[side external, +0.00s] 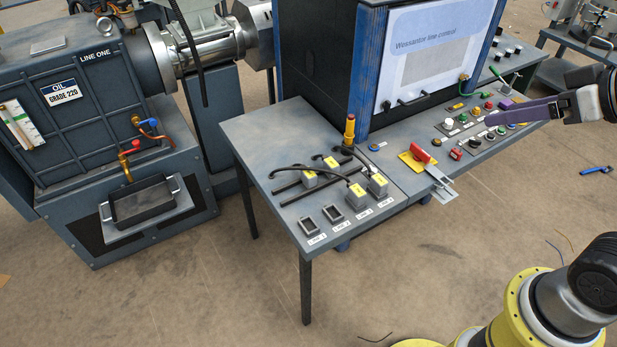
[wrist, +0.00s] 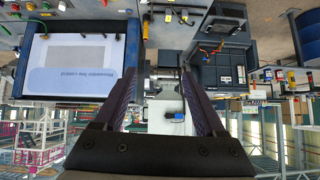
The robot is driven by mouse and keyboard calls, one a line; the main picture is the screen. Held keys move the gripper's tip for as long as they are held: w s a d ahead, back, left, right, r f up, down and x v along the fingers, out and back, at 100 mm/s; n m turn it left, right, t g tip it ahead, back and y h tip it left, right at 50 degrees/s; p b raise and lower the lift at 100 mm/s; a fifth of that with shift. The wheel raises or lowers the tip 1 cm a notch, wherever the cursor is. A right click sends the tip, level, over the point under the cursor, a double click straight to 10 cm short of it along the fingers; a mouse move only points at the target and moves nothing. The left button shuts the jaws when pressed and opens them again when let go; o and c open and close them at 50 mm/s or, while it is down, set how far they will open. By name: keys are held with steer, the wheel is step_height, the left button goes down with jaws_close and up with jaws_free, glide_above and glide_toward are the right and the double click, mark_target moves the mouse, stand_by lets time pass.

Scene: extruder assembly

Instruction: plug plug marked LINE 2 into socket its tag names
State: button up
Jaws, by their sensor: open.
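My gripper (side external: 492,115) is open and empty, held over the control desk at the right in the side view. Its two dark fingers show apart in the wrist view (wrist: 160,72). On the small side table are grey plugs with yellow tags: a left rear plug (side external: 309,179), a rear plug (side external: 331,163), a front plug (side external: 357,196) and a right plug (side external: 378,186). The front and right plugs stand in the socket row; the rear two are behind it. Two sockets are empty, the left one (side external: 311,229) and the second (side external: 333,214). The tag and label writing is too small to read.
Black cables loop between the plugs, near dark rails. The control cabinet (side external: 345,60) rises behind. Free tabletop (side external: 260,135) lies to the left.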

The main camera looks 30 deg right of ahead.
mark_target(309, 172)
steer(key=w+a+r+m+t, duration=0.1)
steer(key=w+r+t, duration=0.15)
steer(key=w, duration=0.55)
steer(key=w+a+r+t, duration=0.1)
steer(key=w+r+t, duration=0.15)
steer(key=w, duration=0.45)
steer(key=w+a+f+m+t, duration=0.1)
steer(key=w+f, duration=0.2)
steer(key=w, duration=0.3)
steer(key=w+a+f+t, duration=0.1)
steer(key=w+a+f, duration=0.15)
steer(key=w, duration=0.35)
steer(key=s+a+f+n+g, duration=0.15)
steer(key=a+f, duration=0.25)
steer(key=f, duration=1.3)
steer(key=a+f+n+g, duration=0.1)
steer(key=a+f+g, duration=0.15)
steer(key=f, duration=1.35)
steer(key=shift+t, duration=0.5)
steer(key=x, duration=1.3)
steer(key=shift+w+f, duration=0.1)
steer(key=shift+f, duration=0.15)
jaws_close()
